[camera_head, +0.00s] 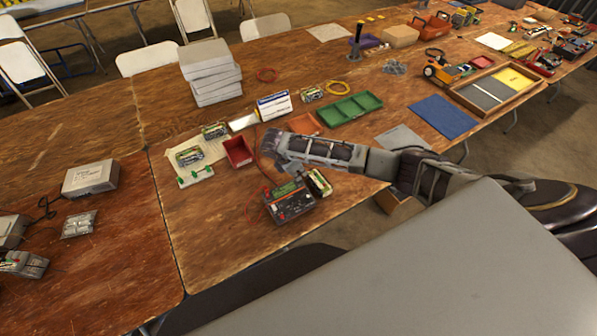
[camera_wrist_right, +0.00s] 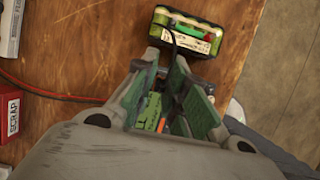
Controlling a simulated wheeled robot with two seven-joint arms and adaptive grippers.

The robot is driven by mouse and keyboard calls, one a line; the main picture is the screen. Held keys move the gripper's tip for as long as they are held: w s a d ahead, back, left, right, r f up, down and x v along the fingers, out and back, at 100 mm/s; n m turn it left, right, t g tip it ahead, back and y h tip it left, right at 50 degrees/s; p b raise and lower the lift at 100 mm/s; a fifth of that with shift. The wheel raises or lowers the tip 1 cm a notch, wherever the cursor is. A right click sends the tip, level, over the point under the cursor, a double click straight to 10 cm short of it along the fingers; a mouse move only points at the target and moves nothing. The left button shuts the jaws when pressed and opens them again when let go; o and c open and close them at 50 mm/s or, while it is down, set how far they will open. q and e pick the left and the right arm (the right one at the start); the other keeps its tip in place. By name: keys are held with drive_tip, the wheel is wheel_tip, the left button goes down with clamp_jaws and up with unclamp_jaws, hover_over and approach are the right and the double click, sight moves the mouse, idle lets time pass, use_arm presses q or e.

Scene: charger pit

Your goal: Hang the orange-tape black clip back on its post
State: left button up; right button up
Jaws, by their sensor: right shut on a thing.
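My right gripper (camera_head: 280,150) is above the table, beyond the charger (camera_head: 290,203), a black box with red parts and a green top. In the right wrist view its fingers (camera_wrist_right: 165,62) are close together, and a thin black lead (camera_wrist_right: 172,38) runs to the tips. A green-labelled part of the charger (camera_wrist_right: 155,112) shows between the fingers. A green battery pack (camera_head: 319,183) sits beside the charger; it also shows past the fingertips (camera_wrist_right: 185,33). The post cannot be made out. My left gripper is not visible.
A red scrap bin (camera_head: 238,152) stands left of the gripper. A red lead (camera_head: 254,170) loops beside it. The front left of this table is clear.

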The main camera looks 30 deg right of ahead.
drive_tip(key=shift+f+p, duration=0.2)
drive_tip(key=shift+p, duration=0.5)
idle(1.8)
drive_tip(key=o, duration=0.9)
drive_tip(key=shift+c, duration=0.2)
drive_tip(key=shift+o, duration=1)
drive_tip(key=shift+r, duration=0.2)
drive_tip(key=shift+r, duration=3.6)
